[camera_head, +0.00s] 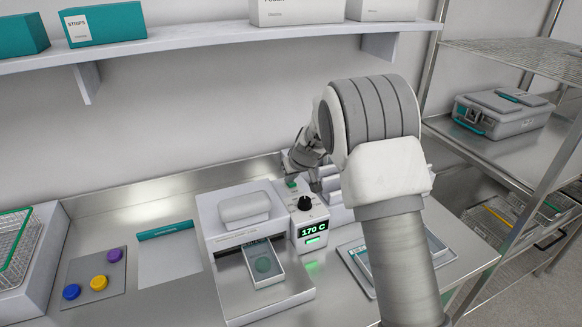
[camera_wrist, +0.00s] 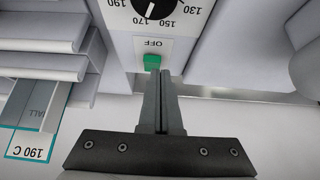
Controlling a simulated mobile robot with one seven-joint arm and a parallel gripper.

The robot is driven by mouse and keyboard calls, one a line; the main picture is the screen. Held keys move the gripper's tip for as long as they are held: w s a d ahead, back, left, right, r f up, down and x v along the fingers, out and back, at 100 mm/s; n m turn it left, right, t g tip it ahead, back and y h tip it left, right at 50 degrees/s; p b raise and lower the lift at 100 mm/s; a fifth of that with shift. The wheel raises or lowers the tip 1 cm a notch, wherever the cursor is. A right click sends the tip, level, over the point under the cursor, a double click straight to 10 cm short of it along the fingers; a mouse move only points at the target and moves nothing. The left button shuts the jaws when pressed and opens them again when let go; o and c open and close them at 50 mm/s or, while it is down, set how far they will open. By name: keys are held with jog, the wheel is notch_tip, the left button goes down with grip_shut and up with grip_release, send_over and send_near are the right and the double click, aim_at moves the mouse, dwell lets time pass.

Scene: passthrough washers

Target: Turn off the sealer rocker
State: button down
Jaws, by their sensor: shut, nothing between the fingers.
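The sealer (camera_head: 243,215) is a white machine on the steel counter, with a lit green display (camera_head: 310,229) reading 170 C and a black dial (camera_head: 304,202). Its green rocker (camera_wrist: 152,62) sits below a label reading OFF in the wrist view, and the dial (camera_wrist: 155,8) is above it. The rocker also shows in the head view (camera_head: 291,184). My gripper (camera_wrist: 161,75) is shut and empty, its fingertips just below the rocker in the wrist view. I cannot tell whether they touch it. My arm hides part of the sealer's right side in the head view.
Yellow, blue and purple pucks (camera_head: 99,283) lie on a grey mat at left. Trays (camera_head: 358,262) lie at right. A shelf (camera_head: 200,42) with boxes runs above; a wire rack (camera_head: 520,150) stands right.

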jog(key=shift+f, duration=0.3)
jog(key=shift+f, duration=0.1)
